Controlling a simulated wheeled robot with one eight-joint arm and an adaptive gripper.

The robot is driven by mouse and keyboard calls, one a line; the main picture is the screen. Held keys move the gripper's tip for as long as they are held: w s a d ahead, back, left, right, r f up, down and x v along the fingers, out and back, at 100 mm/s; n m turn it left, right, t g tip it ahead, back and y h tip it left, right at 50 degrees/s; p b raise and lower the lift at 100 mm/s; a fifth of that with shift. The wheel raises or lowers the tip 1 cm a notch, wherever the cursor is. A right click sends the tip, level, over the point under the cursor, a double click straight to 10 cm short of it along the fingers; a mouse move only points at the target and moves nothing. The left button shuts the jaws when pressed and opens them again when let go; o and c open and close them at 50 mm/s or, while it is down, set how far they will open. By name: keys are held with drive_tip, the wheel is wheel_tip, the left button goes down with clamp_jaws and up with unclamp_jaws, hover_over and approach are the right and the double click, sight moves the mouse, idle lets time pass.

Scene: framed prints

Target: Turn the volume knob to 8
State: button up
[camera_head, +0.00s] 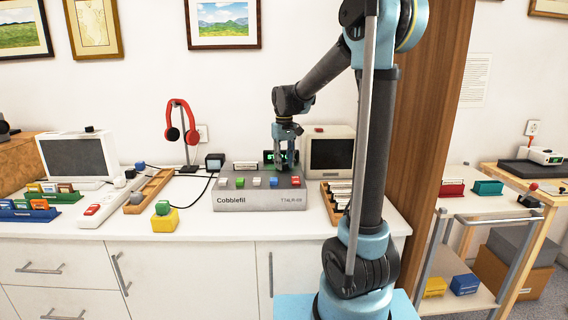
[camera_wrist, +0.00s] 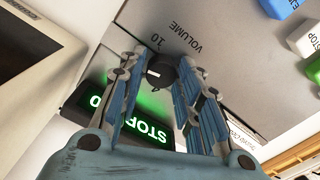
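The grey Cobblefil console (camera_head: 260,201) sits on the white counter in the head view. My gripper (camera_head: 287,163) points down over its back right part. In the wrist view, the small black volume knob (camera_wrist: 160,73) lies between the two fingertips of my gripper (camera_wrist: 163,65). The fingers stand apart, one on each side of the knob; I cannot tell whether they touch it. The printed word VOLUME and the number 10 show beside it. The knob's pointer setting cannot be read, and my gripper hides the knob in the head view.
A green-lit STOP display (camera_wrist: 150,130) shows beneath my fingers in the wrist view. Coloured buttons (camera_head: 257,182) line the console's front. A dark-screened monitor (camera_head: 330,155) stands close at right, and red headphones (camera_head: 181,122) on a stand at left. The counter's front edge is clear.

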sight(284, 163)
drive_tip(key=c, duration=0.4)
drive_tip(key=shift+m, duration=0.6)
drive_tip(key=o, duration=1)
drive_tip(key=shift+o, duration=0.2)
drive_tip(key=shift+r, duration=0.1)
wheel_tip(284, 163, up, 12)
drive_tip(key=shift+f, duration=0.2)
